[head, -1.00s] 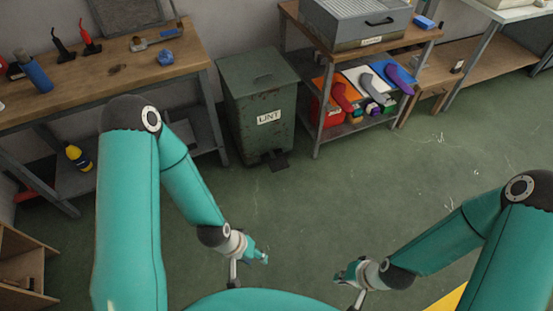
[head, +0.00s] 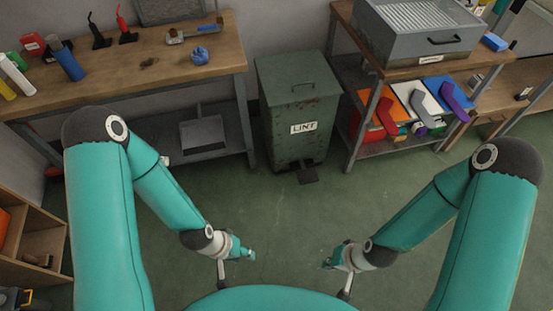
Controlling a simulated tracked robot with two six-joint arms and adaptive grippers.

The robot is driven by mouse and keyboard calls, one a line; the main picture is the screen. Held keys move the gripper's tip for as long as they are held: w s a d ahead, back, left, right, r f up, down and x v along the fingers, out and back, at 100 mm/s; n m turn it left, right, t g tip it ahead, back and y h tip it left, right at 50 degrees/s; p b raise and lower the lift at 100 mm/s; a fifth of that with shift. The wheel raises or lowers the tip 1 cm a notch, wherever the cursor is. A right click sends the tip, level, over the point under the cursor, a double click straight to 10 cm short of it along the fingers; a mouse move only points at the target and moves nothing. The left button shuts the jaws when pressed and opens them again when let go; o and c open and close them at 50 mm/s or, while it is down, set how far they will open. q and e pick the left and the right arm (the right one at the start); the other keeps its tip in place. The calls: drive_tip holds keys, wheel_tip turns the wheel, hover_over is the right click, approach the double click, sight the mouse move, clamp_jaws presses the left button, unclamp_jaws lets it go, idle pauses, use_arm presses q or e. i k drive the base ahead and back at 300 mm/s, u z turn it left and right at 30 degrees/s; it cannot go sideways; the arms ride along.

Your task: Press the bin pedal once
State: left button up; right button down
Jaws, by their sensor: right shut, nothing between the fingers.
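A green, rust-marked bin (head: 292,112) with a LINT label stands on the floor between the workbench and the shelf rack, its lid shut. Its dark pedal (head: 306,174) sticks out at the foot of the bin's front. My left gripper (head: 250,256) is low in front of me, left of and nearer than the pedal, and clear of it; its fingers are too small to read. My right gripper (head: 328,264) is also low, nearer to me than the pedal, shut and empty. Neither gripper touches the bin.
A wooden workbench (head: 120,75) with bottles and tools stands on the left. A shelf rack (head: 355,150) with a grey box (head: 420,45) on top and coloured sock forms below stands right of the bin. The green floor (head: 290,215) before the pedal is clear.

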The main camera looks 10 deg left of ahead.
sight(305, 176)
drive_tip(key=u, duration=0.4)
drive_tip(key=i, duration=1.45)
drive_tip(key=z, duration=0.45)
